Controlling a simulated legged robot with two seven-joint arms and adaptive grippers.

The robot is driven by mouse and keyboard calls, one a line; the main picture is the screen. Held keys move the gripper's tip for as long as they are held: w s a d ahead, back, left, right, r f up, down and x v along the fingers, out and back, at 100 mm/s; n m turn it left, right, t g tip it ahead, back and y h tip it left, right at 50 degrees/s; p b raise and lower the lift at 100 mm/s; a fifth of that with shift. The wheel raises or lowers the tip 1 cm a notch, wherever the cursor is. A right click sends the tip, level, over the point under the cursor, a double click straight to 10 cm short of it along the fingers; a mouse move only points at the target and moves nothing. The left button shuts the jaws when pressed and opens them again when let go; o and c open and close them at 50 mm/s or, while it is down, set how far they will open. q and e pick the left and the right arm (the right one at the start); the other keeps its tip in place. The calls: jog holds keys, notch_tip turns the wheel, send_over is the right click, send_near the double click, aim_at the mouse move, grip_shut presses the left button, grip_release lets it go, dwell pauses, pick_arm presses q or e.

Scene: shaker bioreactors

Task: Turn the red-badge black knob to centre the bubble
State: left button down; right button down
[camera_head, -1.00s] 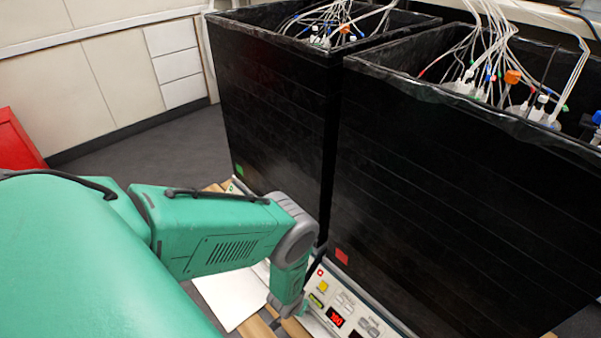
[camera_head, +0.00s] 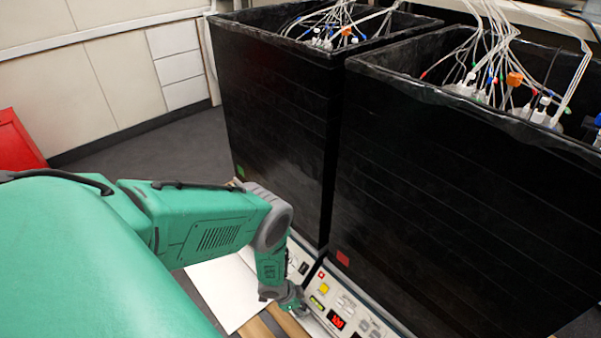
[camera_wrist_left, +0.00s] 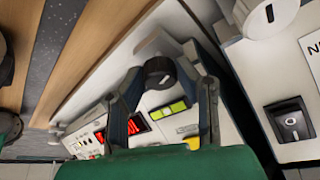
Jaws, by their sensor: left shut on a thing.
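The black knob (camera_wrist_left: 158,75) shows in the left wrist view on the side of the light-coloured unit. My left gripper (camera_wrist_left: 162,68) has a finger on each side of it and is shut on it. In the head view my left gripper (camera_head: 301,309) is at the front left corner of the red-marked unit, and the knob is hidden there. A yellow-green level vial (camera_wrist_left: 171,108) sits beside the knob; it also shows in the head view (camera_head: 316,302). The bubble is too small to place. A red badge (camera_head: 321,275) is on the panel. My right gripper is out of view.
A black box with a red square (camera_head: 450,190) stands behind the panel with its red display (camera_head: 336,320). A second black box with a green square (camera_head: 270,120) is beside it. Wooden slats (camera_wrist_left: 105,50) run near the knob.

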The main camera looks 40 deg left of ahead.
pick_arm(q)
jog(key=shift+a+m, duration=0.1)
jog(key=shift+m, duration=0.4)
jog(key=c, duration=1.5)
grip_release()
jog(key=v, duration=1.1)
jog(key=shift+a+r, duration=0.35)
jog(key=shift+w, duration=0.1)
